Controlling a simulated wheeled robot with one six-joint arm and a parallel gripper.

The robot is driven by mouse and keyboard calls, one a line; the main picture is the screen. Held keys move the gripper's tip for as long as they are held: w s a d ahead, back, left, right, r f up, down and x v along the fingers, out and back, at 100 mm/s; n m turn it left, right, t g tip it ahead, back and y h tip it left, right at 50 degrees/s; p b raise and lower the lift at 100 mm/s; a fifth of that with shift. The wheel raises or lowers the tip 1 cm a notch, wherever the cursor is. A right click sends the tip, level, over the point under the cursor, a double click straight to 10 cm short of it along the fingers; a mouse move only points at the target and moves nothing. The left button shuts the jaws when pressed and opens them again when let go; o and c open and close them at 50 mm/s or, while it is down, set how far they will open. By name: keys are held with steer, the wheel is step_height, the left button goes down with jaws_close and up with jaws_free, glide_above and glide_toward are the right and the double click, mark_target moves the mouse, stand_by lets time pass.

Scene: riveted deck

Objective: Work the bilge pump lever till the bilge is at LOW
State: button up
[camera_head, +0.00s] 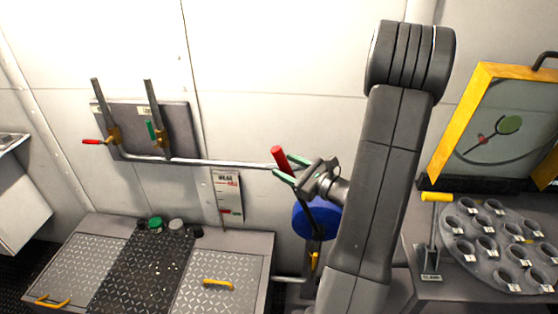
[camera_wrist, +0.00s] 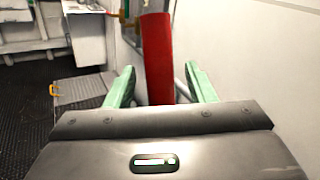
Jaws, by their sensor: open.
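The pump lever has a red grip (camera_head: 280,159) that leans up to the left above the blue pump body (camera_head: 313,219). My gripper (camera_head: 291,169) is open, its green fingers at the red grip. In the wrist view the red grip (camera_wrist: 158,58) stands upright between the two spread fingers of my gripper (camera_wrist: 160,84), with a gap visible on each side. The lower part of the lever is hidden behind my gripper. A bilge gauge (camera_head: 228,195) hangs on the wall left of the pump, with red marks and a green mark low down; its level is too small to read.
A wall panel (camera_head: 177,119) with two upright levers is at the left, joined to a pipe (camera_head: 215,163) running toward the pump. A bench with hatches (camera_head: 213,285) stands below. A yellow-handled lever (camera_head: 435,235) and a plate of cups (camera_head: 465,251) are right of my arm.

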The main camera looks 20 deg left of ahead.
mark_target(279, 163)
steer(key=shift+x, duration=1.7)
jaws_close()
